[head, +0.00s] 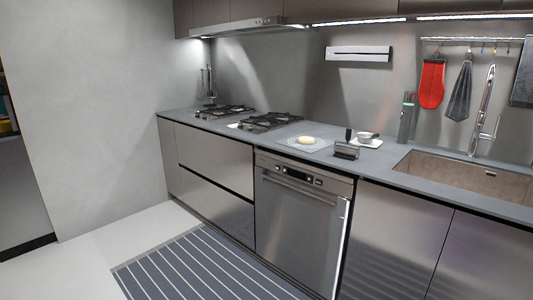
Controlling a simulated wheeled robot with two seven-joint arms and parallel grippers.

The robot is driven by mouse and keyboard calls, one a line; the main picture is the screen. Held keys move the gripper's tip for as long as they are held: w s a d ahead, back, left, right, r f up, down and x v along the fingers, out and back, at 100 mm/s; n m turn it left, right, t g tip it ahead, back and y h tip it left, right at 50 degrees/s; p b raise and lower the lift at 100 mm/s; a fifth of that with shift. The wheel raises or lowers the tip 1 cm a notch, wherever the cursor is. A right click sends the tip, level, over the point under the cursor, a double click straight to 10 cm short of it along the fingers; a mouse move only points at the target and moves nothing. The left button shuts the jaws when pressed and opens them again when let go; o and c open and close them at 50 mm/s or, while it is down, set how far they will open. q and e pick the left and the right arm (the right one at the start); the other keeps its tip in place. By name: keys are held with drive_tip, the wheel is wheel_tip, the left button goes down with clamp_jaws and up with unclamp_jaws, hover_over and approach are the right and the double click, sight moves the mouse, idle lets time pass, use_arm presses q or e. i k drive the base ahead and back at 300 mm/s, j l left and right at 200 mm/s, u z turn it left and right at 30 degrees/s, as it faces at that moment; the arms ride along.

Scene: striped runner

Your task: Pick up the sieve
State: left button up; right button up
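I cannot clearly make out a sieve. A small grey bowl-shaped thing (366,136) sits on a white board or tray (371,144) on the counter, left of the sink; it may be the sieve, but it is too small to tell. Metal utensils (208,82) stand in the back left corner of the counter, and their kinds are unclear. Neither of my grippers is in view.
The grey counter (390,160) holds a hob (270,121), a pale round item on a mat (306,140), a dark rack (346,151) and a grey bottle (406,117). A sink (465,178) is at right. A striped runner (205,268) lies on the open floor.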

sight(364, 138)
drive_tip(key=i+z, duration=0.15)
drive_tip(key=i, duration=0.25)
drive_tip(key=i+j+z, duration=0.15)
drive_tip(key=i, duration=0.3)
drive_tip(key=i+j+z, duration=0.15)
drive_tip(key=i, duration=0.25)
